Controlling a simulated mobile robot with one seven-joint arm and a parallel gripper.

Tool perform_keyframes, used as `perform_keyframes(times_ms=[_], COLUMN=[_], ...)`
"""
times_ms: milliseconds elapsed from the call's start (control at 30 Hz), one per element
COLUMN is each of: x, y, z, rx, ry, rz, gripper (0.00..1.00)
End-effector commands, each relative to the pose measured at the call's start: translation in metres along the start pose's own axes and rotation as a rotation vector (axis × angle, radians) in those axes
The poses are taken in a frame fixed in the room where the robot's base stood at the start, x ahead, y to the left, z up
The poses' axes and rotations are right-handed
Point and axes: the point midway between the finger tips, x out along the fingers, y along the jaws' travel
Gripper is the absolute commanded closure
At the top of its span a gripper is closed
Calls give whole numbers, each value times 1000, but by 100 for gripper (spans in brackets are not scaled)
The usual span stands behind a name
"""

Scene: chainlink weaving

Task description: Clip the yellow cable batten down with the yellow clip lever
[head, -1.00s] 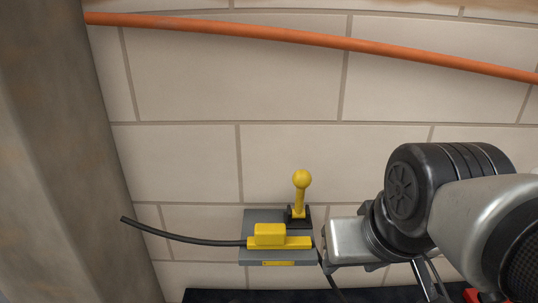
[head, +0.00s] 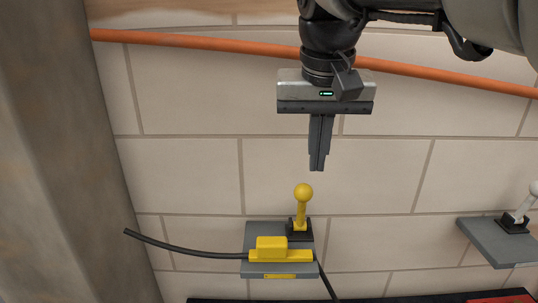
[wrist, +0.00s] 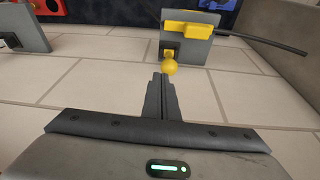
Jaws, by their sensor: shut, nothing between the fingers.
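The yellow clip lever (head: 302,206) stands upright, ball knob on top, from a black base on a grey plate (head: 278,230). The yellow cable batten (head: 272,249) lies across the plate in front of the lever, with a black cable running out both sides. My gripper (head: 316,170) points down above the lever, shut and empty, with a gap between its fingertips and the knob. In the wrist view the fingers (wrist: 159,77) point toward the yellow knob (wrist: 170,67), with the batten (wrist: 188,29) beyond it.
A second grey plate (head: 497,240) with a white lever (head: 523,203) stands at the right. An orange pipe (head: 210,41) crosses the block wall above. A grey pillar (head: 60,150) stands at the left. The wall around the lever is clear.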

Motion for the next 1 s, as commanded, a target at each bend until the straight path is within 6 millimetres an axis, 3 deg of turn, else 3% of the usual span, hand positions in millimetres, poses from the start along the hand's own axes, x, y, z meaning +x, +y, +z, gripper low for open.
perform_keyframes(times_ms=[33,100,267,800,1000], x=[-6,-11,-13,70,82], y=[-6,-12,-17,-17,-17], z=[-15,-26,-37,-32,-32], rx=[9,22,37,36,36], ry=[-17,-37,-54,-54,-51], rz=[-1,-1,-2,-2,-3], gripper=[100,100,100,100,100])
